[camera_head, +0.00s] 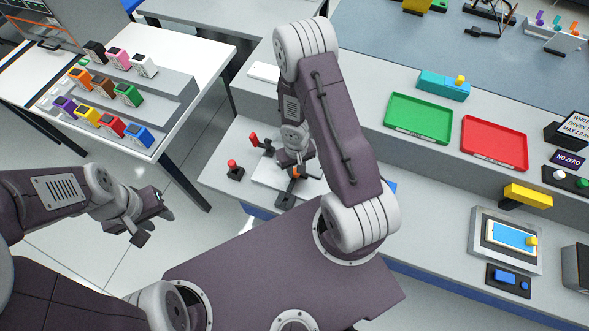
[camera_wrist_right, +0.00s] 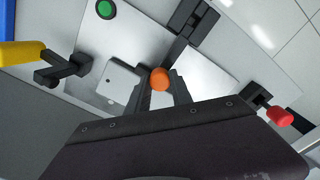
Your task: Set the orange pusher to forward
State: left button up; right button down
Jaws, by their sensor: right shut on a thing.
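The orange pusher (camera_wrist_right: 159,79) shows as a rounded orange knob between the fingertips of my right gripper (camera_wrist_right: 162,90) in the right wrist view. The gripper is shut on it. My left gripper (camera_head: 152,226) is open and empty over the floor at the left.
In the right wrist view, a yellow handle (camera_wrist_right: 20,54), a green button (camera_wrist_right: 106,9) and a red knob (camera_wrist_right: 279,116) are close around. Green (camera_head: 418,117) and red trays (camera_head: 494,142) lie to the right.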

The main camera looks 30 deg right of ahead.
jog(key=c, duration=1.1)
grip_release()
jog(key=shift+c, duration=0.2)
jog(key=shift+d, duration=0.1)
jog(key=shift+r+p, duration=0.3)
notch_tip(320, 180, up, 9)
jog(key=p, duration=0.8)
jog(key=shift+f+p, duration=0.2)
jog(key=shift+p, duration=0.1)
